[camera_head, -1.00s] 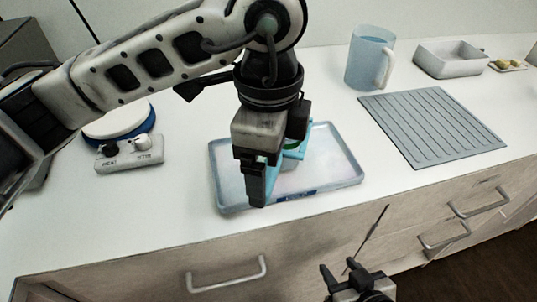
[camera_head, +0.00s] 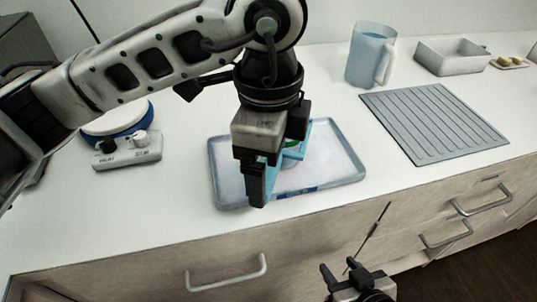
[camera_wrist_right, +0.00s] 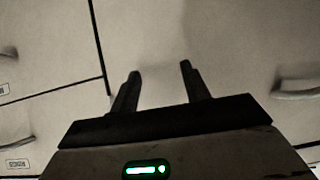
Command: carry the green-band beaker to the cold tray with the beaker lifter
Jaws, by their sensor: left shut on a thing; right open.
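My left gripper (camera_head: 257,198) is shut on the light-blue beaker lifter (camera_head: 292,155) above the cold tray. The cold tray (camera_head: 345,172) is a shallow pale-blue tray on the white counter. Part of the green-band beaker (camera_head: 291,143) shows just behind the lifter, over the tray area. My gripper and the lifter hide most of the beaker, so I cannot tell whether it rests on the tray or how the lifter meets it. My right gripper (camera_head: 340,267) is open and empty in front of the drawers; its fingers also show apart in the right wrist view (camera_wrist_right: 159,72).
A grey ribbed mat (camera_head: 437,122) lies right of the tray. Behind it stand a blue jug (camera_head: 367,58) and a grey bin (camera_head: 452,58). A round-topped device with knobs (camera_head: 127,152) stands at the left. Drawer handles (camera_head: 228,283) stick out below the counter edge.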

